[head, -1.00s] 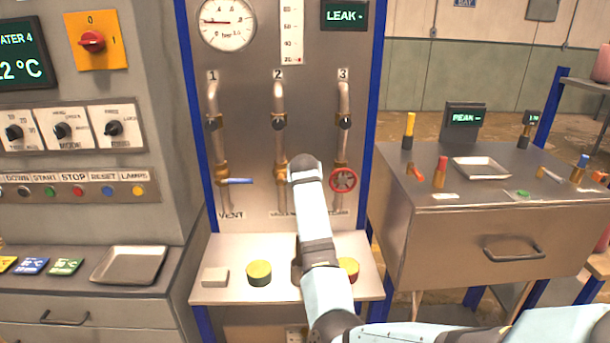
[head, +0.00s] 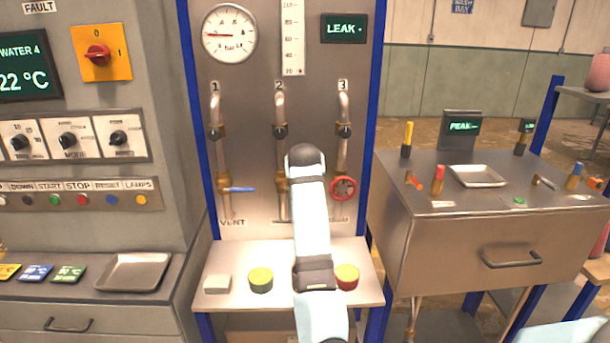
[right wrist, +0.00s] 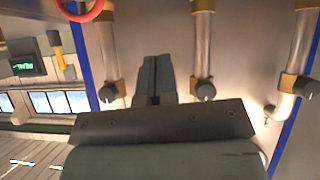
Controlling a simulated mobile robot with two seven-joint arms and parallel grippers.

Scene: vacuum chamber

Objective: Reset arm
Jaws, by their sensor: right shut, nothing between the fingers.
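My right arm rises through the lower middle of the head view, in front of the pipe panel (head: 255,205). Its hand is hidden behind the wrist there. In the right wrist view my right gripper (right wrist: 155,75) has its two dark fingers together and empty, in front of the panel between pipes. The red handwheel (head: 343,188) on pipe 3 is just right of the arm in the head view. The blue lever (head: 239,189) on pipe 1 is to its left. My left gripper is in neither view.
A shelf (head: 232,309) below the panel holds a white block (head: 217,284), a yellow-topped cap (head: 261,279) and a yellow-and-red cap (head: 347,276) close to my arm. A metal cabinet (head: 405,245) with tools stands right. A grey console with a tray (head: 133,272) stands left.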

